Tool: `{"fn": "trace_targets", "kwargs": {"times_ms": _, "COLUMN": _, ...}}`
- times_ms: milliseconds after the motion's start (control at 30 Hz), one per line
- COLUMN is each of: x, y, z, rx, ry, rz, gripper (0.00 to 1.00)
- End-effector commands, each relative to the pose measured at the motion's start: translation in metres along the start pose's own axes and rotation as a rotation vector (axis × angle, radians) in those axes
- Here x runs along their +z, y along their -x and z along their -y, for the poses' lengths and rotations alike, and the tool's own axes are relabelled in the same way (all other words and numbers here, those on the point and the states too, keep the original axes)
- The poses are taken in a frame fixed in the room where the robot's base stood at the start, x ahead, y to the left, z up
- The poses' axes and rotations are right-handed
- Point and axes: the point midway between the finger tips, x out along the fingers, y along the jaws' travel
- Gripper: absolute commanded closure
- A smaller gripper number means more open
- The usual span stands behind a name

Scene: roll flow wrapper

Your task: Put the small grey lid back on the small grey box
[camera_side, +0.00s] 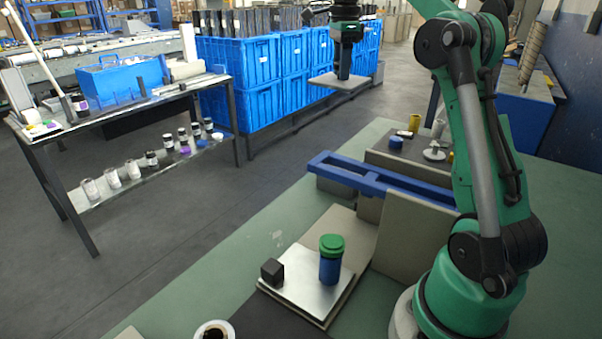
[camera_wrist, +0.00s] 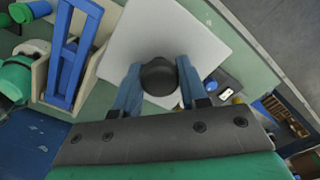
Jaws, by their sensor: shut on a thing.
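My gripper (camera_side: 344,66) is raised above the far edge of the green bench in the side view. In the wrist view its two blue-grey fingers (camera_wrist: 158,80) are closed on the sides of a dark round knob (camera_wrist: 158,74). The knob sits on a flat, light grey square plate, the lid (camera_wrist: 178,28). In the side view the lid (camera_side: 335,83) hangs roughly level under my gripper, clear of the bench. I cannot tell for sure which thing is the small grey box; a grey-brown box-like block (camera_side: 385,160) stands on the bench, partly behind the blue frame and my arm.
A blue frame (camera_side: 375,180) lies over beige blocks mid-bench. Nearer, a silver plate (camera_side: 308,290) bears a black cube (camera_side: 272,271) and a blue jar with a green cap (camera_side: 331,259). A yellow cup (camera_side: 414,123) stands at the back.

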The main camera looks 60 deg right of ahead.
Motion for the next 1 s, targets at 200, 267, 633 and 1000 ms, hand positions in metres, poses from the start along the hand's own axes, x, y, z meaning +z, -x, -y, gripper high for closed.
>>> {"fn": "trace_targets", "kwargs": {"times_ms": 200, "x": -0.028, "y": -0.01, "z": 0.009, "rx": 0.0, "ry": 0.002, "rz": 0.0, "gripper": 1.0}}
{"fn": "trace_targets", "kwargs": {"times_ms": 267, "x": -0.028, "y": -0.016, "z": 0.009, "rx": 0.0, "ry": 0.002, "rz": 0.0, "gripper": 1.0}}
{"fn": "trace_targets", "kwargs": {"times_ms": 633, "x": -0.027, "y": -0.083, "z": 0.007, "rx": 0.0, "ry": 0.001, "rz": 0.0, "gripper": 1.0}}
{"fn": "trace_targets", "kwargs": {"times_ms": 1000, "x": -0.027, "y": -0.132, "z": 0.008, "rx": 0.0, "ry": 0.0, "rz": 0.0, "gripper": 1.0}}
